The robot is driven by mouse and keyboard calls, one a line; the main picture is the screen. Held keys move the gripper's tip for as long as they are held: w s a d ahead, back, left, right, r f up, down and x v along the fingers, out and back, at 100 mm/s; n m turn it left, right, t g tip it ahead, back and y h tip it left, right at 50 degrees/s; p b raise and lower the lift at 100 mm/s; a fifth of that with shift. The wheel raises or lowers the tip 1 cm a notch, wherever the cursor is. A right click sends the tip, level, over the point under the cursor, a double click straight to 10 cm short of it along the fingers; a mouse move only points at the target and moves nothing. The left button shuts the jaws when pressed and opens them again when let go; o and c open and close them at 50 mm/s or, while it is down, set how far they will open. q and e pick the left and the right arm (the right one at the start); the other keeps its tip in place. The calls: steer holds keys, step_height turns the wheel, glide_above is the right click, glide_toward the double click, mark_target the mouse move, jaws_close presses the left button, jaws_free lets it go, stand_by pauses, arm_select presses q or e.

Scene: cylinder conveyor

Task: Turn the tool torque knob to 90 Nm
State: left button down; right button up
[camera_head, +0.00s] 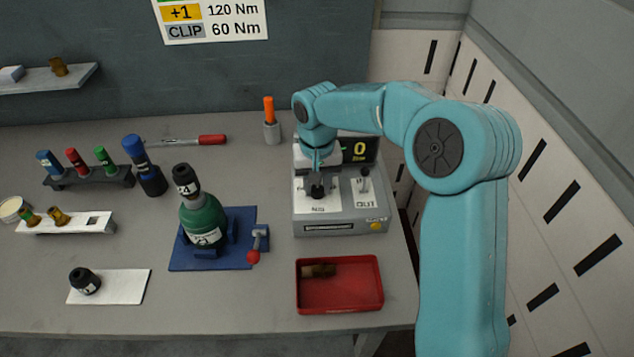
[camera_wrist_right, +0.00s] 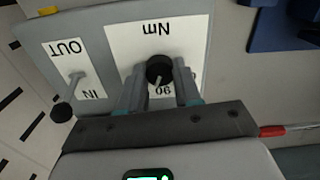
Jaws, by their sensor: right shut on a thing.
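The torque knob (camera_head: 317,191) is a black round knob on the white "Nm" plate of a grey tool station (camera_head: 310,222). In the right wrist view the knob (camera_wrist_right: 160,69) sits between my fingers, with a pale mark on its side facing an upside-down "90" label (camera_wrist_right: 163,90). Other numbers on the plate are hidden by my fingers or not readable. My right gripper (camera_head: 317,180) reaches down from above and is shut on the knob; its fingers also show in the right wrist view (camera_wrist_right: 159,92). The station's display (camera_head: 360,150) reads 0. My left gripper is not in view.
An IN/OUT lever (camera_head: 364,184) stands just right of the knob. A red tray (camera_head: 340,296) lies in front of the station. A blue fixture (camera_head: 247,222) with a green cylinder (camera_head: 204,216) is to the left. A sign (camera_head: 210,20) hangs behind.

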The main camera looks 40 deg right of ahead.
mark_target(317, 187)
steer(key=n, duration=0.4)
steer(key=shift+n, duration=0.4)
stand_by(0.4)
steer(key=o, duration=1)
steer(key=shift+o, duration=0.2)
step_height(317, 187, up, 16)
steer(key=shift+r+p, duration=0.15)
steer(key=shift+p, duration=0.3)
